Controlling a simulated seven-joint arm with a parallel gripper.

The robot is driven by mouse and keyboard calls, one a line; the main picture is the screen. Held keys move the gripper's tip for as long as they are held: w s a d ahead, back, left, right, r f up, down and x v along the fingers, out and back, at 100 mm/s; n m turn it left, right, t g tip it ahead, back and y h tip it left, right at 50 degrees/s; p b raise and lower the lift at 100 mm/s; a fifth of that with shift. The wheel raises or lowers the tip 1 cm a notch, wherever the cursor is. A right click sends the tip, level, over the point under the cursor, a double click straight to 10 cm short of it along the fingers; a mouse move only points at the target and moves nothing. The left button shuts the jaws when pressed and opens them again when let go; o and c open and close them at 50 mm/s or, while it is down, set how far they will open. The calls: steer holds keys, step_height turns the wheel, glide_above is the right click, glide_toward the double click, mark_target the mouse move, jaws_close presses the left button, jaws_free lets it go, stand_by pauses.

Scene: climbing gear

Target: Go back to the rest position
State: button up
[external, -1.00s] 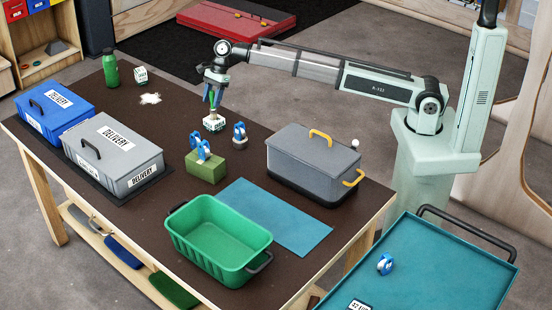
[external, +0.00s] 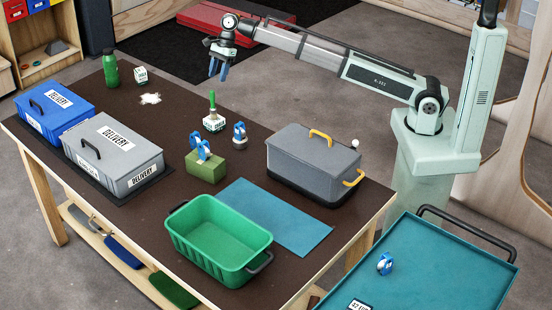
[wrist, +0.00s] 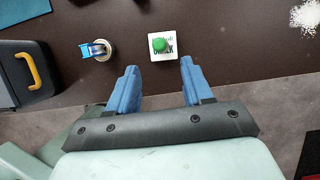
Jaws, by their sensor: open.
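My gripper (external: 218,70) is raised above the back edge of the dark table, fingers pointing down, open and empty. In the wrist view its two blue fingers (wrist: 160,88) are spread apart with nothing between them. A white block with a green upright handle (external: 213,120) stands on the table below and in front of the gripper. It shows in the wrist view (wrist: 163,46) just beyond the fingertips, clear of them.
A blue-and-white device on a round base (external: 239,135) and another on a green block (external: 206,165) stand nearby. A grey lidded box (external: 315,165), green bin (external: 215,240), blue and grey delivery boxes (external: 115,155), a green bottle (external: 111,70) and white powder (external: 150,99) share the table.

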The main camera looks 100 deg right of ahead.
steer(key=shift+f, duration=0.1)
steer(key=s+d+f+n+g+h, duration=0.1)
steer(key=s+d+f+n+h, duration=0.2)
steer(key=s+f, duration=1)
steer(key=s+d+f+n+g+h, duration=0.1)
steer(key=s+f+n+g+h, duration=0.15)
steer(key=s+f+n, duration=0.75)
steer(key=s+a+f+n+g+y, duration=0.15)
steer(key=s+a+f, duration=0.3)
steer(key=f, duration=0.45)
steer(key=s+a+f+n+h, duration=0.1)
steer(key=s+a+f+n, duration=0.1)
steer(key=s+a+f, duration=0.5)
steer(key=s+a+f+n+g+y, duration=0.15)
steer(key=s+f, duration=0.25)
steer(key=f, duration=0.6)
steer(key=s+a+f+n+g, duration=0.1)
steer(key=s+a+f+n, duration=0.2)
steer(key=s, duration=0.7)
steer(key=s+a+f+n+g, duration=0.2)
steer(key=s+a+f+n, duration=0.2)
steer(key=s+f, duration=0.4)
steer(key=shift+s+a+f+n, duration=0.15)
steer(key=shift+s+a+n, duration=0.05)
steer(key=shift+s+n, duration=0.7)
